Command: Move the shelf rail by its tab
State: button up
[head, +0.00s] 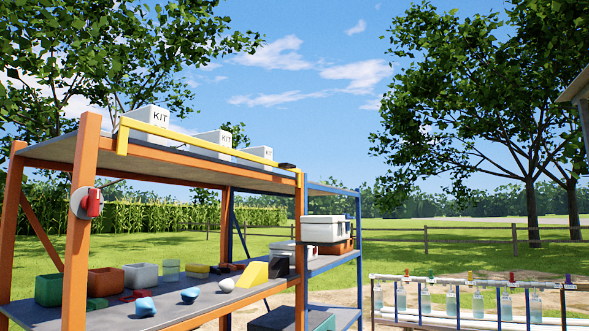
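The yellow shelf rail (205,145) runs along the front edge of the orange rack's top shelf, in front of the white boxes. A short yellow upright piece (122,138) stands at its left end. Its right end is near the right front post, with a small dark piece (287,166) close by. I cannot tell which part is the tab. My gripper is not in view.
White boxes marked KIT (148,117) stand behind the rail. A red handle on a grey disc (95,203) is on the left front post. The lower shelf (215,303) holds bins and loose items. A blue rack (358,262) stands behind; a bottle rack (470,281) is at right.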

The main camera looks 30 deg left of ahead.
aim_at(125, 123)
jog(key=z, duration=0.05)
jog(key=i, duration=1)
jog(key=z, duration=0.4)
jog(key=k, duration=0.2)
jog(key=u, duration=2.8)
jog(key=i, duration=0.5)
jog(key=u, duration=0.05)
